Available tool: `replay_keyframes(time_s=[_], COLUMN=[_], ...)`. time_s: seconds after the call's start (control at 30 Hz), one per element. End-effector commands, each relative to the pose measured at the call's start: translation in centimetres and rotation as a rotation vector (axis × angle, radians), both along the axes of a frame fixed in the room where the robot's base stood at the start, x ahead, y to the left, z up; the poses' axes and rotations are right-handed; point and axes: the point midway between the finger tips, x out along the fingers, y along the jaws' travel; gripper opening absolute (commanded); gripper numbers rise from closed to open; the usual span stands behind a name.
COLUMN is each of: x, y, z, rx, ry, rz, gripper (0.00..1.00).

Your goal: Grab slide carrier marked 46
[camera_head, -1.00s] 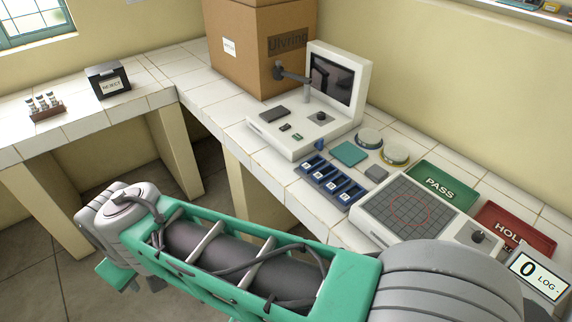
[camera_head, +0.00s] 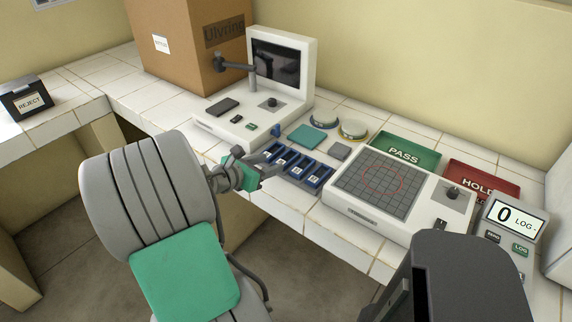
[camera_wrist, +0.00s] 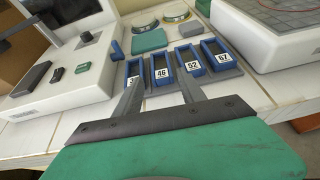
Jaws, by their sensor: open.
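Several blue slide carriers with white number labels stand in a row on the tiled bench. The carrier marked 46 (camera_wrist: 159,74) is second from the left in the wrist view, between a carrier whose label is partly covered by my left finger (camera_wrist: 133,70) and the one marked 52 (camera_wrist: 191,67). The carrier marked 67 (camera_wrist: 221,59) is at the right end. My gripper (camera_wrist: 160,88) is open and empty, its fingers reaching toward the near side of the row, one on each side of carrier 46 in the picture. In the head view, my gripper (camera_head: 268,163) is at the left end of the row (camera_head: 303,169).
A white device with a screen (camera_head: 275,62) stands behind left. A gridded white platform (camera_head: 378,185) is to the right. A teal square (camera_head: 303,135), round dishes (camera_head: 353,129), a green PASS tray (camera_head: 404,151) and a red HOLD tray (camera_head: 480,180) lie around.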

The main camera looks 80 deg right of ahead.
Motion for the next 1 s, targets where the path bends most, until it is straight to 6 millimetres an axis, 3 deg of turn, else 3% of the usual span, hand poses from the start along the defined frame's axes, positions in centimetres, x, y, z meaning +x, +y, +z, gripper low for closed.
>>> replay_keyframes(time_s=[0.5,0.73,1.0], x=[-3.3,-3.3,-3.2], y=[-6.5,-6.6,-6.5], z=[-2.8,-3.0,-3.1], rx=[0.004,0.007,0.01], ry=[0.026,0.026,0.026], rz=[0.0,0.001,0.003], gripper=[0.47,0.47,0.26])
